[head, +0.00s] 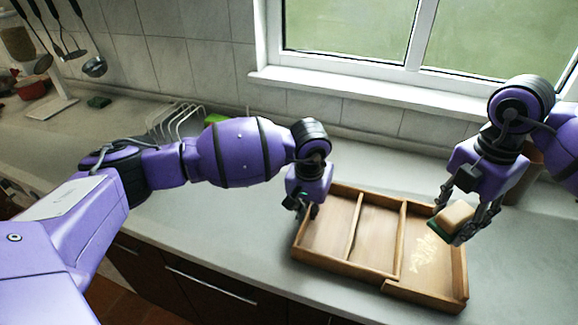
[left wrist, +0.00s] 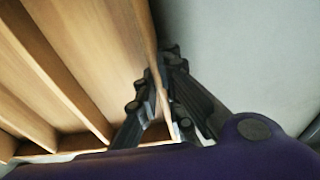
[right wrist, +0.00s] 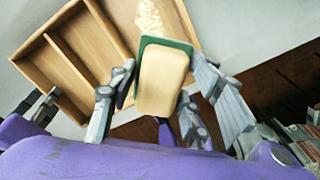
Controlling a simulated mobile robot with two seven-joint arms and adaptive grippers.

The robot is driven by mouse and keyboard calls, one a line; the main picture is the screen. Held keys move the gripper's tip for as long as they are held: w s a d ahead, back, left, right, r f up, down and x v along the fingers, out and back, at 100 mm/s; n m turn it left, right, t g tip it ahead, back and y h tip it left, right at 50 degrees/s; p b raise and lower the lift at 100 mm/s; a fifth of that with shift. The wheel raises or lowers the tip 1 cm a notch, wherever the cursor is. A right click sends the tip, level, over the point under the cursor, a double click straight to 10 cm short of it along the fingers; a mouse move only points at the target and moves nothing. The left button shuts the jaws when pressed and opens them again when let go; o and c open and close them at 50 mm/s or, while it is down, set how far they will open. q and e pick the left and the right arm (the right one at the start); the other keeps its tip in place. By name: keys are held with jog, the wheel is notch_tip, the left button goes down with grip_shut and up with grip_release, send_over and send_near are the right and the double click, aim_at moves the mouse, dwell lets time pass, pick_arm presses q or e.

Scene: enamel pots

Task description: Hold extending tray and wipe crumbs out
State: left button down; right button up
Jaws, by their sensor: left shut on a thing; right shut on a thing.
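A wooden extending tray (head: 353,276) lies on the counter, with dividers making several compartments. Pale crumbs (head: 428,254) lie in its right compartment; they also show in the right wrist view (right wrist: 149,17). My left gripper (head: 303,212) is shut on the tray's left wall, which runs between its fingers in the left wrist view (left wrist: 168,100). My right gripper (head: 462,225) is shut on a brush or sponge block (head: 455,217) with a tan body and green edge. It holds the block above the right compartment, near its right side. The block's underside is hidden.
A wire rack (head: 175,122) stands at the back left. Utensils (head: 94,66) hang on the tiled wall. A brown container (head: 527,178) stands partly hidden behind my right arm. The counter in front of and left of the tray is clear.

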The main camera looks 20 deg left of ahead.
jog(key=s, duration=0.2)
jog(key=shift+s+d, duration=0.2)
jog(key=shift+s, duration=0.1)
jog(key=shift+f, duration=0.1)
send_over(428, 273)
jog(key=shift+s+f, duration=0.1)
jog(key=shift+f, duration=5.5)
jog(key=shift+f, duration=1.5)
